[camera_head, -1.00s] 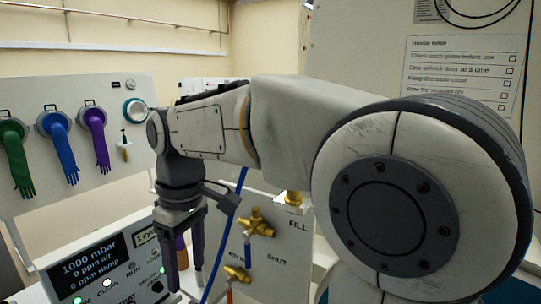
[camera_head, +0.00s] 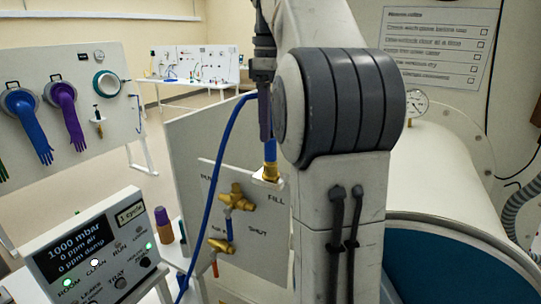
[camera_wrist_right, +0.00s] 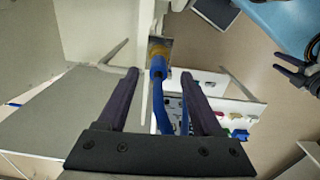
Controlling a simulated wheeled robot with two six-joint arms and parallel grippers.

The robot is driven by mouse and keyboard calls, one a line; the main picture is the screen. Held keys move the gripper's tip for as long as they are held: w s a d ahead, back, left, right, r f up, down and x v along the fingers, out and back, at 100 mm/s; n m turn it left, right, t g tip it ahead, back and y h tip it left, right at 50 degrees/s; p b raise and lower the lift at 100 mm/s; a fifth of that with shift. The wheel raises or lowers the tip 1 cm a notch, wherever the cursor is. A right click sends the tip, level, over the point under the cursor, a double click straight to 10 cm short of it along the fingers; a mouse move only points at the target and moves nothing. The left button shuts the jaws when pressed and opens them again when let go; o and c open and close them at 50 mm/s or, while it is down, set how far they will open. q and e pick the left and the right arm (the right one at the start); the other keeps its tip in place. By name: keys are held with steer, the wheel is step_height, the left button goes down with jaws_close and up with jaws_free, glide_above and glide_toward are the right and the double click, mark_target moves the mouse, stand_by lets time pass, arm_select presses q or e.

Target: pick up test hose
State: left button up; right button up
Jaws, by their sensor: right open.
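The test hose appears to be the blue hose (camera_head: 217,190). Its upright blue end (camera_head: 270,151) sits in a brass fitting (camera_head: 269,174) by the FILL label, and the hose loops down to the left. My right gripper (camera_head: 266,132) points down just above this end. In the right wrist view my right gripper (camera_wrist_right: 158,74) is open, with the blue hose end (camera_wrist_right: 158,66) between its fingers and no visible contact. A dark, purple-tipped shape at the right edge there looks like my left gripper (camera_wrist_right: 290,68), small and partly cut off.
A display box (camera_head: 88,243) reading 1000 mbar and a purple-topped brown bottle (camera_head: 163,226) stand at left. A glove board (camera_head: 70,100) is behind them. A large white cylinder (camera_head: 440,165) fills the right.

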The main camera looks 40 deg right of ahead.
mark_target(270, 159)
steer(key=shift+w+f, duration=0.15)
steer(key=shift+f, duration=1.25)
steer(key=shift+w+f, duration=0.1)
steer(key=shift+f, duration=1.25)
jaws_close()
